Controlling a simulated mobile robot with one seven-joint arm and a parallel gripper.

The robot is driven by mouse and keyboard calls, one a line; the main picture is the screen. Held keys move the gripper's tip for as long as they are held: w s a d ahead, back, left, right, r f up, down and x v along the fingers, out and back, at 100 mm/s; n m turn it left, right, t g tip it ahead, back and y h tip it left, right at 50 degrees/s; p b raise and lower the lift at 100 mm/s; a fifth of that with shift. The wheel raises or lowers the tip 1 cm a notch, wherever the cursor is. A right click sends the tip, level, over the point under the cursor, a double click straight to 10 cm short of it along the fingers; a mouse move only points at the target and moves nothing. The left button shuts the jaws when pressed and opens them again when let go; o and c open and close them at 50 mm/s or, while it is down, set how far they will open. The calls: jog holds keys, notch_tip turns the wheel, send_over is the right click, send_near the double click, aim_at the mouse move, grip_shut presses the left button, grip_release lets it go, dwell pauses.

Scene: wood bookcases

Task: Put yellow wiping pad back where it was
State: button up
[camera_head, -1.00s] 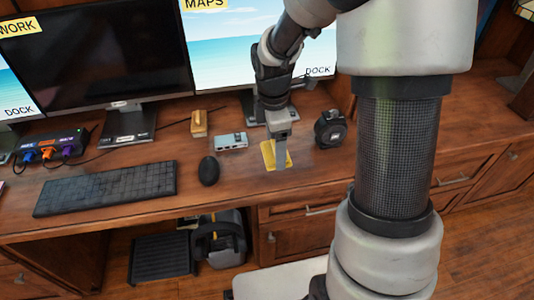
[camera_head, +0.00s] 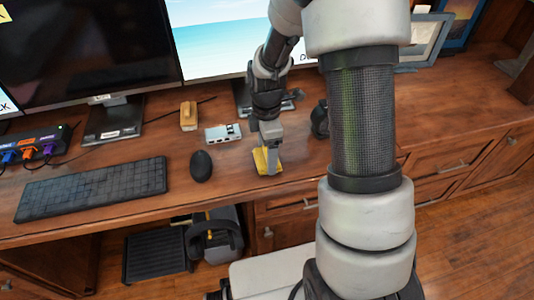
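The yellow wiping pad (camera_head: 259,161) lies on the brown wooden desk, right of the black mouse. My gripper (camera_head: 271,168) points straight down at the pad, with its fingers low over or beside the pad's right part. The fingers are seen edge-on and cover part of the pad. I cannot tell whether they are open or shut, or whether they touch the pad.
A black mouse (camera_head: 201,166) and a keyboard (camera_head: 92,189) lie to the left. A small grey ported box (camera_head: 223,133) and a yellow-brown block (camera_head: 188,116) stand behind. A dark round object (camera_head: 320,119) is partly hidden by my arm. Monitors (camera_head: 88,48) line the back.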

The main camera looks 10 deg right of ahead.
jog(key=shift+f, duration=0.1)
jog(key=o, duration=0.9)
